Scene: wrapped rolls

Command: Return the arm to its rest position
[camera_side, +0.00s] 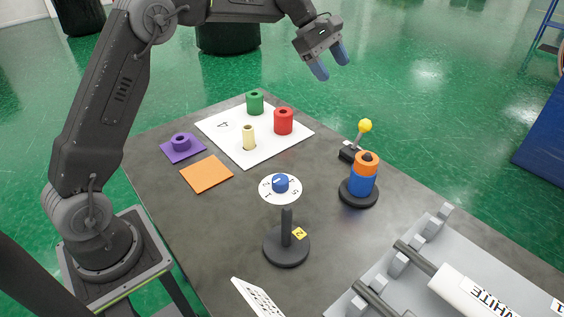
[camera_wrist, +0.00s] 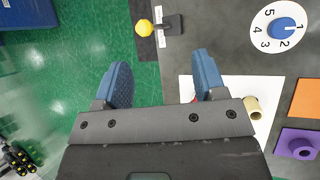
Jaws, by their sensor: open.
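My gripper (camera_side: 331,68) is raised high above the far edge of the dark table (camera_side: 225,225). Its two blue fingers are apart with nothing between them. They also show in the wrist view (camera_wrist: 163,82), with green floor and the table's edge below. A white sheet (camera_side: 215,127) on the table bears a green roll (camera_side: 255,103), a red roll (camera_side: 284,121) and a cream roll (camera_side: 249,138). In the wrist view my gripper hides most of the red and green rolls.
A purple roll (camera_side: 181,141) sits on a purple square beside an orange square (camera_side: 207,174). A dial stand (camera_side: 287,230), a yellow-knobbed lever (camera_side: 364,126), a blue and orange stack (camera_side: 363,180) and a grey rack with a white roll (camera_side: 470,292) stand nearer. Air around my gripper is clear.

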